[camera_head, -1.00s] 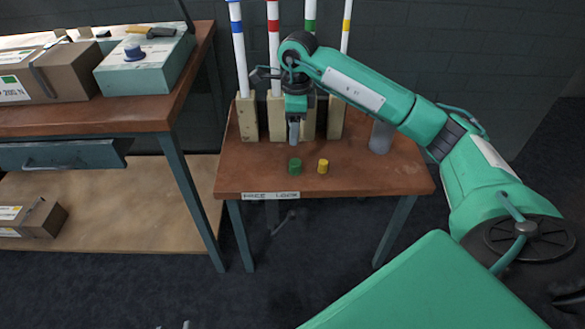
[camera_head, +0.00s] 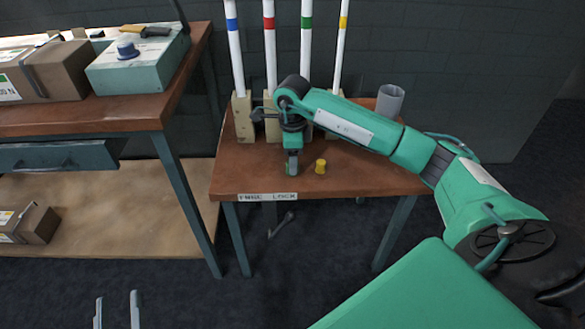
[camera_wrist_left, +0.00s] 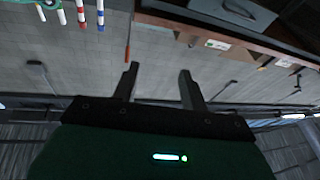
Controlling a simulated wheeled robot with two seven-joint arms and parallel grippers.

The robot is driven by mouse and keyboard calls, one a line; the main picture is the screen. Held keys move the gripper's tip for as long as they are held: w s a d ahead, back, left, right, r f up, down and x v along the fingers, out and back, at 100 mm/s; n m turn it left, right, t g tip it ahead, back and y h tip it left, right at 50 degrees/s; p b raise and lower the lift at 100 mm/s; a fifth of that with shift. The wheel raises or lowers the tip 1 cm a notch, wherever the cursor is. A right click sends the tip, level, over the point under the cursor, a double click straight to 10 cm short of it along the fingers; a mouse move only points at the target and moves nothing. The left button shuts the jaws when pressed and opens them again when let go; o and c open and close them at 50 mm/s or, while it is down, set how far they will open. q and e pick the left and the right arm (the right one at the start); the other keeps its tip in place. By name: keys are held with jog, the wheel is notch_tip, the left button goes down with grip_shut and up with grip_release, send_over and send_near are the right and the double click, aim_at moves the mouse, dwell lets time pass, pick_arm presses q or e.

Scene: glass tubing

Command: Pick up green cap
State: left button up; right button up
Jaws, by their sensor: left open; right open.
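The green cap (camera_head: 290,173) is on the small brown table (camera_head: 240,180) in the head view, mostly hidden by my right gripper (camera_head: 292,171). The right gripper points down with its fingers at the cap; it is open, and whether the fingers touch the cap cannot be told. My left gripper (camera_head: 116,296) shows only its two fingertips low at the left, apart and empty, far from the cap. In the left wrist view my left gripper (camera_wrist_left: 158,69) is open with nothing between its fingers.
A yellow cap (camera_head: 320,166) stands just right of the right gripper. Wooden blocks (camera_head: 244,118) with several banded tubes (camera_head: 268,45) stand behind it. A grey cup (camera_head: 390,101) is at the back right. A workbench (camera_head: 90,115) with boxes stands left.

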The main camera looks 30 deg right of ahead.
jog(key=shift+f, duration=1.1)
jog(key=c, duration=1)
pick_arm(q)
jog(key=shift+a+r+t, duration=0.2)
jog(key=shift+r+t, duration=0.15)
jog(key=shift+r, duration=0.25)
jog(key=shift+a+r+t, duration=0.15)
jog(key=shift+r+t, duration=0.2)
jog(key=shift+r, duration=0.2)
pick_arm(e)
jog(key=shift+c, duration=0.2)
jog(key=shift+r, duration=0.1)
jog(key=shift+r, duration=0.55)
pick_arm(q)
jog(key=s+d+f+g+y+p, duration=0.1)
jog(key=s+d+f+g+p, duration=0.1)
jog(key=f+g, duration=0.7)
notch_tip(320, 180, down, 4)
jog(key=shift+s+f+p, duration=0.2)
jog(key=shift+s+p, duration=0.6)
jog(key=shift+s, duration=0.45)
pick_arm(e)
notch_tip(320, 180, up, 19)
